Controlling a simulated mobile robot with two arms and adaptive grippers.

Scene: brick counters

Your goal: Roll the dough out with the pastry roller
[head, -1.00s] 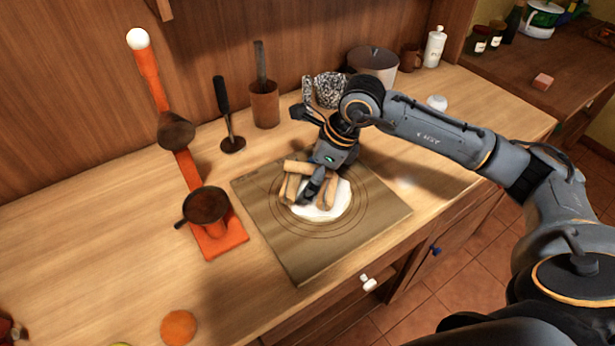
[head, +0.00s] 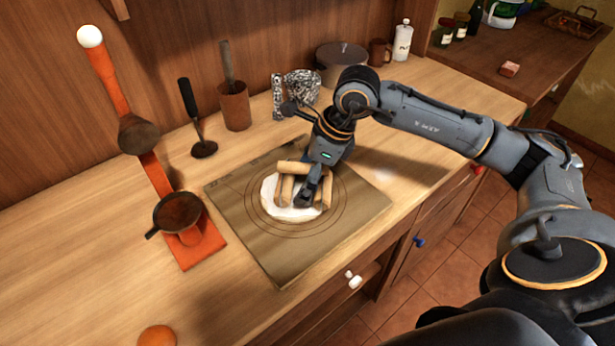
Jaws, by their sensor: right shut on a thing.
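The dough (head: 272,203) is a flat, white, roughly round sheet on the brown pastry board (head: 262,250), within its printed rings. The pastry roller (head: 291,167), made of light wooden pieces, stands over the dough's back and right part. My right gripper (head: 306,199) is shut on the roller and points down between its wooden pieces. The gripper and roller hide part of the dough. I cannot tell whether the roller presses on the dough. My left gripper is not in view.
An orange stand with a dark pan (head: 179,212) is left of the board. A black-handled utensil (head: 190,105), a wooden cup (head: 234,108) and a grey pot (head: 340,60) stand along the wall. An orange round thing (head: 157,337) lies in front. The counter at far left is clear.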

